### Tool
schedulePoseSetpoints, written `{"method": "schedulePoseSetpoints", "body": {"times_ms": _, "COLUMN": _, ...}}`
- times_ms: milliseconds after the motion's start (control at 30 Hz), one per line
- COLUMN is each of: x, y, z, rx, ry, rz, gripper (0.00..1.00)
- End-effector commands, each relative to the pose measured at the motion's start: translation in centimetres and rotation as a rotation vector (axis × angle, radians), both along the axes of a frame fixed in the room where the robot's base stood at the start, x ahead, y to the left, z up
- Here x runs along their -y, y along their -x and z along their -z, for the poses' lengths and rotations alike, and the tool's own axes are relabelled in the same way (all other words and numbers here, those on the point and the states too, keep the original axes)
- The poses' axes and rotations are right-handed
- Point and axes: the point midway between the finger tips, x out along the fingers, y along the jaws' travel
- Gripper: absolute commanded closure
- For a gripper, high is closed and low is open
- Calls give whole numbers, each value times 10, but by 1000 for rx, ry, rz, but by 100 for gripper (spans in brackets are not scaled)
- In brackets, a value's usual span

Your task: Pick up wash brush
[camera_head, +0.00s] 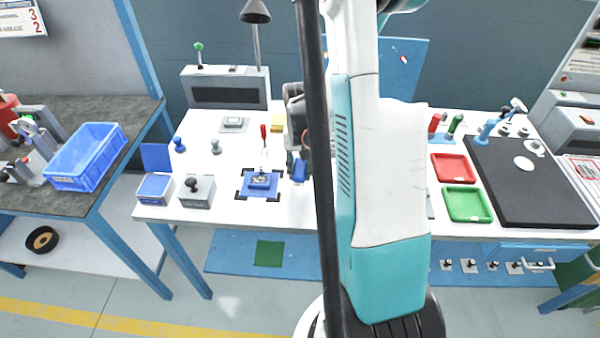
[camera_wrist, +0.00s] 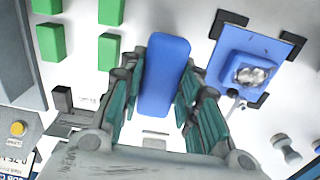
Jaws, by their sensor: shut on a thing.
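The wash brush (camera_wrist: 163,75) shows in the wrist view as a smooth blue oblong body between my fingers; no bristles are visible. My gripper (camera_wrist: 160,92) is shut on it, with one green-padded finger at each side. In the head view the blue brush (camera_head: 300,171) shows below my gripper (camera_head: 296,157), over the white bench, partly hidden by my arm. I cannot tell whether it is clear of the bench top.
A blue fixture (camera_head: 262,182) with a metal part sits left of the brush on a black-cornered mat. Green blocks (camera_wrist: 50,42) lie nearby in the wrist view. Red (camera_head: 453,167) and green (camera_head: 467,204) trays and a black mat (camera_head: 535,185) lie to the right.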

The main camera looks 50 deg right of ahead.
Motion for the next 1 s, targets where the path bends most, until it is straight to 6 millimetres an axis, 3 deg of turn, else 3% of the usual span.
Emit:
{"method": "schedulePoseSetpoints", "body": {"times_ms": 33, "x": 0, "y": 0, "z": -16, "rx": 0, "ry": 0, "rz": 0, "gripper": 94}}
{"method": "schedulePoseSetpoints", "body": {"times_ms": 300, "x": 0, "y": 1, "z": -93, "rx": -1, "ry": -1, "rz": 0, "gripper": 94}}
{"method": "schedulePoseSetpoints", "body": {"times_ms": 500, "x": 0, "y": 0, "z": -135, "rx": 0, "ry": -1, "rz": 0, "gripper": 94}}
{"method": "schedulePoseSetpoints", "body": {"times_ms": 700, "x": 0, "y": 0, "z": -157, "rx": 0, "ry": -1, "rz": 0, "gripper": 94}}
{"method": "schedulePoseSetpoints", "body": {"times_ms": 1000, "x": 0, "y": 0, "z": -163, "rx": 0, "ry": -1, "rz": 0, "gripper": 94}}
